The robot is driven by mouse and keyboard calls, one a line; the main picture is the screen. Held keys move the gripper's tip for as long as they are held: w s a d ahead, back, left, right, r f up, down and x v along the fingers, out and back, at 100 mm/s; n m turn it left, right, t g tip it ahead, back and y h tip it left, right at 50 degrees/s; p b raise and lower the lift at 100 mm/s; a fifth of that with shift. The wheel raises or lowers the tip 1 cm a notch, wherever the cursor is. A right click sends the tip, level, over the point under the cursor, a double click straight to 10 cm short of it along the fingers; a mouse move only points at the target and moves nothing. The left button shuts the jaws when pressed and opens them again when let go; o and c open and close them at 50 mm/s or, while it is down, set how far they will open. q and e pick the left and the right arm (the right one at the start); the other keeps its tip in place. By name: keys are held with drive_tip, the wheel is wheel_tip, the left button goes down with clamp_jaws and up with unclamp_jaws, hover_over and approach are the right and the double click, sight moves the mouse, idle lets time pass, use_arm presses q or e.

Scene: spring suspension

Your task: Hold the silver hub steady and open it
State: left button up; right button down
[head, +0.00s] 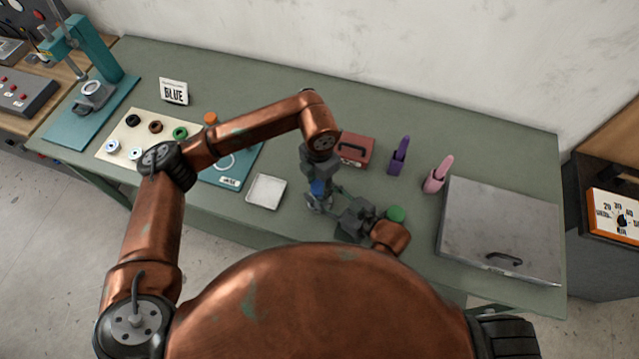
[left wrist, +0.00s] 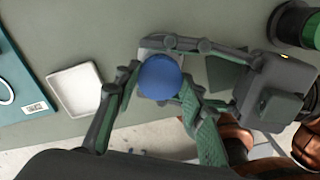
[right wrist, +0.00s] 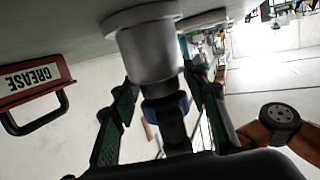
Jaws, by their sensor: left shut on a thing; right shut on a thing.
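The silver hub (right wrist: 150,50) is a metal cylinder standing on the table, seen upside down in the right wrist view. A blue part (right wrist: 165,106) sits at its top end; from above it is a round blue cap (left wrist: 160,77) in the left wrist view. My left gripper (left wrist: 157,86) comes from above, its fingers closed on both sides of the blue cap. My right gripper (right wrist: 163,84) reaches in from the side, its fingers around the silver body. In the head view, the blue part (head: 318,187) shows small between the grippers, and the silver body is mostly hidden.
A white tray (head: 265,191) lies left of the hub. A red grease box (head: 357,149) stands behind it. A green-topped jar (head: 397,214) is close to my right arm. Purple (head: 399,157) and pink (head: 438,175) holders and a large metal box (head: 500,225) stand right.

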sight(320, 187)
use_arm(q)
drive_tip(key=shift+r, duration=2)
use_arm(e)
drive_tip(key=c, duration=1)
unclamp_jaws()
drive_tip(key=shift+c, duration=0.2)
drive_tip(key=shift+d, duration=0.1)
